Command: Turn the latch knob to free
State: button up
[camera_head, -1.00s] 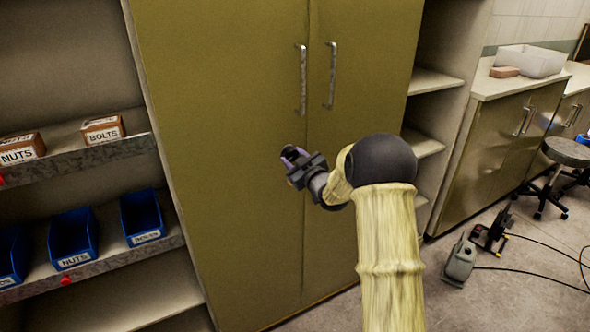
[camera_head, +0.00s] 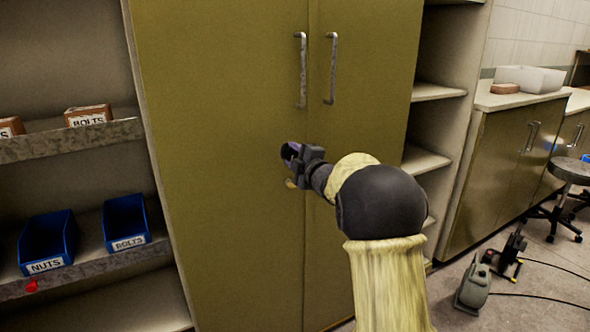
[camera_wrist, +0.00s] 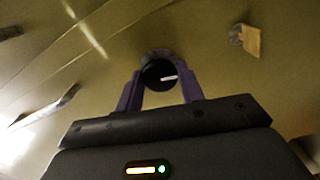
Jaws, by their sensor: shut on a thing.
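The latch knob (camera_wrist: 158,74) is a round black knob with a white line on its face, set on an olive cabinet door. In the wrist view the line lies nearly level, pointing right. My gripper (camera_wrist: 161,88) has its two purple fingers shut on the knob, one on each side. In the head view my gripper (camera_head: 291,151) is against the cabinet front (camera_head: 230,100), below the door handles, and mostly hides the knob. A small yellow tab on a grey mount (camera_wrist: 251,40) sits on the door to the right of the knob in the wrist view.
Two metal door handles (camera_head: 302,70) (camera_head: 331,70) stand above my gripper. Shelves with blue bins (camera_head: 48,242) and a bolts box (camera_head: 89,115) are at the left. At the right are open shelves, a counter (camera_head: 505,98), a stool (camera_head: 572,171) and a grey floor device with cables (camera_head: 474,285).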

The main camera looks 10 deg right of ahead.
jog(key=shift+f+n+b, duration=0.1)
jog(key=shift+n+b, duration=1.05)
jog(key=shift+n, duration=0.15)
jog(key=o, duration=1)
jog(key=v, duration=1.7)
jog(key=shift+s, duration=0.2)
